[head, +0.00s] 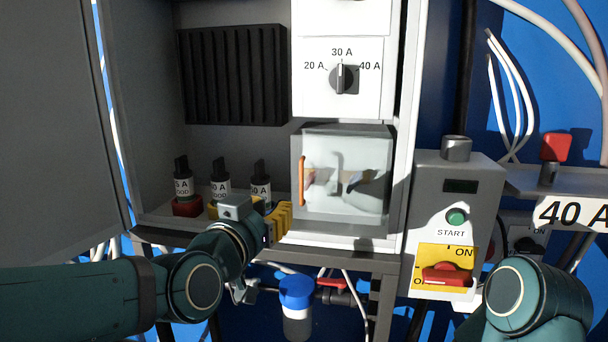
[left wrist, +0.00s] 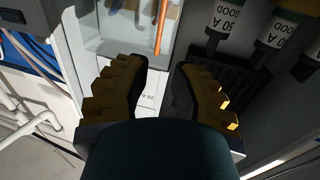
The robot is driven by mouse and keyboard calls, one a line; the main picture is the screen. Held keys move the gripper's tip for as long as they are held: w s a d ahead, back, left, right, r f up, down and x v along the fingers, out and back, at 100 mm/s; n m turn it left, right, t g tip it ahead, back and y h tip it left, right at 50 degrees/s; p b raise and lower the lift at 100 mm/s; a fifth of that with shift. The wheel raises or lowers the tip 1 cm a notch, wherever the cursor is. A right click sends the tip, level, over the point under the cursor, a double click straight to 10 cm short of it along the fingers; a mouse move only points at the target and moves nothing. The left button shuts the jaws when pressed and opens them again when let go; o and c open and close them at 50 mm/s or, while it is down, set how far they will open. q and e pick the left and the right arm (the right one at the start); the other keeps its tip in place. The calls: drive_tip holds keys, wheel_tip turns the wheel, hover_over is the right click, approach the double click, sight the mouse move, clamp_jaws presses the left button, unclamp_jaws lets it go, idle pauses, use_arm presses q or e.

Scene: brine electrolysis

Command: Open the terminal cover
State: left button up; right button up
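The terminal cover (head: 345,185) is a clear, glassy box front at the lower middle of the cabinet, and it looks shut. Its upright orange handle (head: 302,181) is on its left side. The handle also shows at the top of the left wrist view (left wrist: 160,27), beyond the fingertips. My left gripper (head: 281,216), with yellow ridged fingers, is just left of and below the handle. In the left wrist view its fingers (left wrist: 164,72) are apart with nothing between them. The right arm shows at lower right, but its gripper is out of view.
A START box (head: 456,175) with a red switch (head: 447,274) stands to the right. A blue-capped container (head: 297,292) is below.

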sight(300, 182)
use_arm(q)
drive_tip(key=x, duration=1.3)
drive_tip(key=shift+w+d+r+p, duration=0.15)
drive_tip(key=shift+w+p, duration=0.1)
drive_tip(key=shift+p, duration=0.1)
drive_tip(key=shift+o, duration=0.3)
clamp_jaws()
